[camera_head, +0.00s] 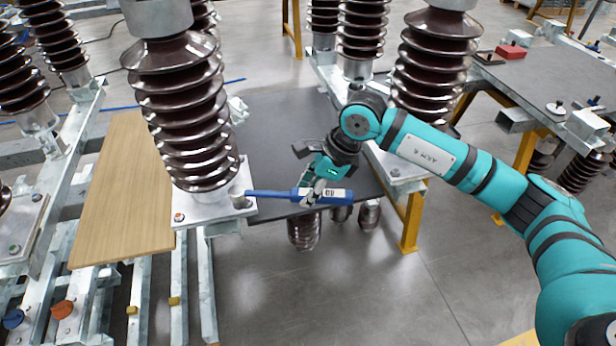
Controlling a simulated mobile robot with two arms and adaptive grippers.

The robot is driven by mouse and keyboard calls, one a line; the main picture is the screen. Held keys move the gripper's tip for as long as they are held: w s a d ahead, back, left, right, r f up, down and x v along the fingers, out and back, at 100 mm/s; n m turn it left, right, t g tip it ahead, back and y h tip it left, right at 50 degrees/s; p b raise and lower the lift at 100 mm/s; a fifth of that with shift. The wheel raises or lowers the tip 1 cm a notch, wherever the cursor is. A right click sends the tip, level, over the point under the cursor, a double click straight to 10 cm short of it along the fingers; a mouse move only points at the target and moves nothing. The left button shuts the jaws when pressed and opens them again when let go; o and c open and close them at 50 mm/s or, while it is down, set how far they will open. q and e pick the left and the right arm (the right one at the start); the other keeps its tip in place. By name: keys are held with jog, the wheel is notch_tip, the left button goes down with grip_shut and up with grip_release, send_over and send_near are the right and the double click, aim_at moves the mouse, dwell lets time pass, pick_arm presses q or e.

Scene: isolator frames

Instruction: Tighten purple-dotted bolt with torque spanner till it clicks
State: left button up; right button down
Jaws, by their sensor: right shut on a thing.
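The torque spanner (275,194) has a blue shaft and a pale handle part with a small dark display. It lies nearly level across the picture. My right gripper (316,188) is shut on its handle end. The spanner's silver head (238,198) is at the front right corner of the insulator's metal base plate (205,210), over the bolt place there. The head hides that bolt, and I see no purple dot. Whether the head is seated on it I cannot tell. Another bolt with a reddish dot (178,217) is at the plate's front left corner. My left gripper is not in view.
A tall brown ribbed insulator (180,110) stands on the plate, left of the spanner. Another insulator (432,65) stands behind my right arm. A wooden board (125,190) lies left, a dark tabletop (275,120) behind. Open floor (340,290) shows in front.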

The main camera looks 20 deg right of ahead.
jog(key=shift+w+r+m, duration=0.35)
jog(key=shift+w+m, duration=0.15)
jog(key=shift+m, duration=0.2)
jog(key=shift+w+d+f+m+t+b, duration=0.1)
jog(key=shift+w+f+m+t+b, duration=0.1)
jog(key=shift+f, duration=0.3)
jog(key=shift+w+f+m+t+b, duration=0.1)
jog(key=shift+f+m+t, duration=0.1)
jog(key=shift+f, duration=0.25)
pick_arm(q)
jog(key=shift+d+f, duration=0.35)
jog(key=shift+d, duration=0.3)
pick_arm(e)
jog(key=shift+f, duration=0.75)
pick_arm(q)
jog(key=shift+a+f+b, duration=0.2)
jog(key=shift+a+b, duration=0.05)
jog(key=shift+b, duration=0.15)
pick_arm(e)
jog(key=shift+s, duration=0.15)
pick_arm(q)
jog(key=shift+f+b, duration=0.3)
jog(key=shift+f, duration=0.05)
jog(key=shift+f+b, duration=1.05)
jog(key=shift+b, duration=0.05)
pick_arm(e)
jog(key=shift+f, duration=1.15)
